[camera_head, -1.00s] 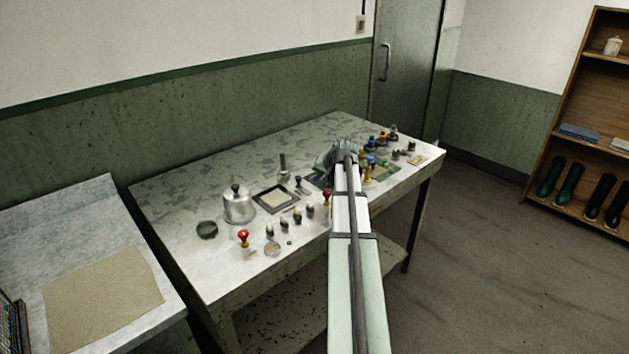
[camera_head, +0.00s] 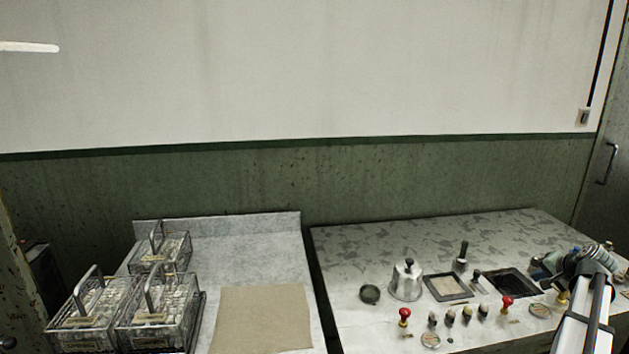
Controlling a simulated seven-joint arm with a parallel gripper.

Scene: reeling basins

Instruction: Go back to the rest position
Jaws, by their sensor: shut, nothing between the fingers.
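My arm enters at the lower right, and my gripper (camera_head: 546,268) is at its far end, over the right part of the speckled worktable (camera_head: 440,240). The gripper is small and dark here and partly covered by my wrist; it is shut with nothing in it. It is beside a dark square tray (camera_head: 512,282). I cannot tell its exact height above the table.
A metal domed pot (camera_head: 406,281), a framed pale tray (camera_head: 447,287), a red-knobbed stamp (camera_head: 404,316) and another red-knobbed stamp (camera_head: 506,304) stand on the worktable. The left bench (camera_head: 240,250) holds wire baskets (camera_head: 82,315) and a tan mat (camera_head: 262,318).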

